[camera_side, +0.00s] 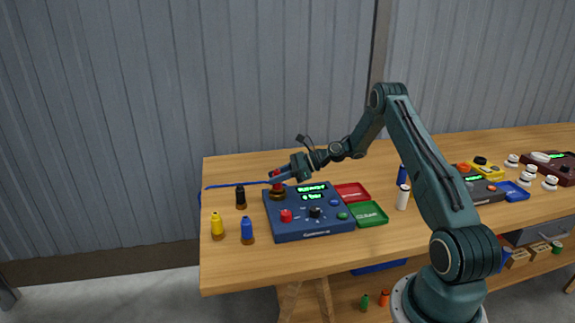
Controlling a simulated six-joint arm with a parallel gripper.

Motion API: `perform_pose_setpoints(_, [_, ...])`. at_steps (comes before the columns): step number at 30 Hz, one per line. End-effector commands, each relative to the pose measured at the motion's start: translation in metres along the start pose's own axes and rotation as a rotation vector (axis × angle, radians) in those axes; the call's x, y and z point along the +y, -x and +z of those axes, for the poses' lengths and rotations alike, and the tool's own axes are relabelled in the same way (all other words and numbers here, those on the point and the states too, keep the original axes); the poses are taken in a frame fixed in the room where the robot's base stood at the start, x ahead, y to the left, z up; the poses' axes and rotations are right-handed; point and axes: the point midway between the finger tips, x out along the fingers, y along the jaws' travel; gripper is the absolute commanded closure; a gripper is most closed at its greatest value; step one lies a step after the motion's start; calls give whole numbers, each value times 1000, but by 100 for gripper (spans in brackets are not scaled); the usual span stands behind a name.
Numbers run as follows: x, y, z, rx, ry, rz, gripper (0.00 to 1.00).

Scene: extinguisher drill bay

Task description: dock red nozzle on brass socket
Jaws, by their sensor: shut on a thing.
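The red nozzle (276,185) is in the jaws of my gripper (278,179), at the back left of the blue panel box (315,227). My gripper is shut on it, and the fingers hide part of its body. The nozzle looks about upright. The brass socket (277,196) is directly below it on the box top. At this size I cannot tell whether the nozzle is seated in the socket or just above it.
Black (240,197), yellow (217,225) and blue (247,230) nozzles stand left of the box. A red tray (352,192) and a green tray (371,214) lie at its right. A white cylinder (403,197) stands further right. The table's front left is clear.

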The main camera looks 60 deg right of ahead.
Motion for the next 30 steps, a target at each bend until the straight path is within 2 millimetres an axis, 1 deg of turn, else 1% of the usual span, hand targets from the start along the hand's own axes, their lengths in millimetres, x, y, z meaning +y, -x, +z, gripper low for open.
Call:
perform_pose_setpoints(17, [0, -3, -7, -1, 1, -1, 99])
perform_pose_setpoints(18, [0, -3, -7, -1, 1, -1, 68])
perform_pose_setpoints(19, [0, -3, -7, -1, 1, -1, 63])
perform_pose_setpoints(30, [0, -2, -8, 0, 0, -1, 63])
